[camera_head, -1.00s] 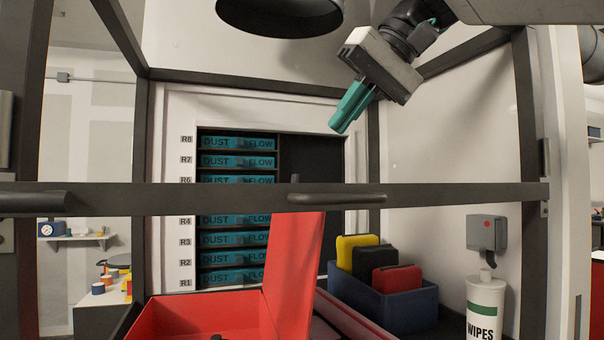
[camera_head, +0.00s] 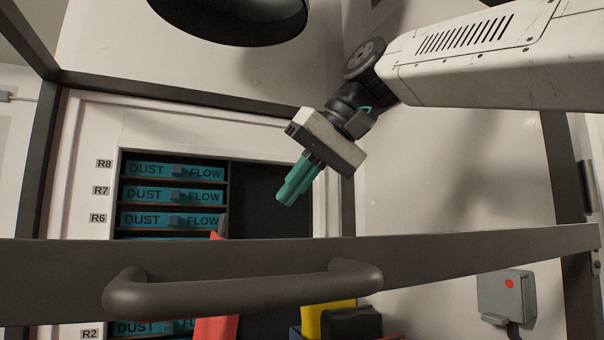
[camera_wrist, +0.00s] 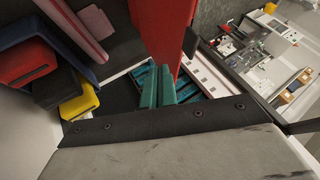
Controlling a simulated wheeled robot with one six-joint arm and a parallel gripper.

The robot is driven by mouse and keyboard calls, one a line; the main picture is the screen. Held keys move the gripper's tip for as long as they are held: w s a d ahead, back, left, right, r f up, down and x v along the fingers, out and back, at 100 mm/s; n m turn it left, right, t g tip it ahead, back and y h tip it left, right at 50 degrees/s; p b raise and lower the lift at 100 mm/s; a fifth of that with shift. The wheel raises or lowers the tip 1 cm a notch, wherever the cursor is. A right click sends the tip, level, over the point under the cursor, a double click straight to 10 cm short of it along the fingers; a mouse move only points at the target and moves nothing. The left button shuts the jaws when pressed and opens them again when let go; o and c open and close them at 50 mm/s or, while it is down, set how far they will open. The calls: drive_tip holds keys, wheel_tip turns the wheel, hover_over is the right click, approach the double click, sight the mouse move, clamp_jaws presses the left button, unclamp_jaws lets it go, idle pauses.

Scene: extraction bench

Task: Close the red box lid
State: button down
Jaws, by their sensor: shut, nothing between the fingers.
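The red box lid (camera_head: 216,326) stands upright at the bottom of the head view, mostly hidden behind the dark rail. In the wrist view the lid is a tall red panel (camera_wrist: 163,30) just beyond my fingers. My gripper (camera_head: 286,197) has teal fingers and is shut and empty, above and to the right of the lid in the head view. Its fingertips also show in the wrist view (camera_wrist: 159,72), close to the lid in the picture; I cannot tell whether they touch. The box's body is out of the head view.
A dark rail with a handle (camera_head: 240,290) crosses the front. Behind is a rack of teal DUST FLOW drawers (camera_head: 172,195). A blue bin (camera_wrist: 22,30) holds yellow, black and red items. A grey box with a red button (camera_head: 506,296) is on the right wall.

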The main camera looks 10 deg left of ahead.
drive_tip(key=s+a+f, duration=0.1)
drive_tip(key=a+f, duration=0.2)
drive_tip(key=a, duration=0.3)
drive_tip(key=shift+s+a+f, duration=0.15)
drive_tip(key=shift+a+f, duration=0.1)
drive_tip(key=shift+a, duration=0.15)
drive_tip(key=shift+a+r, duration=0.1)
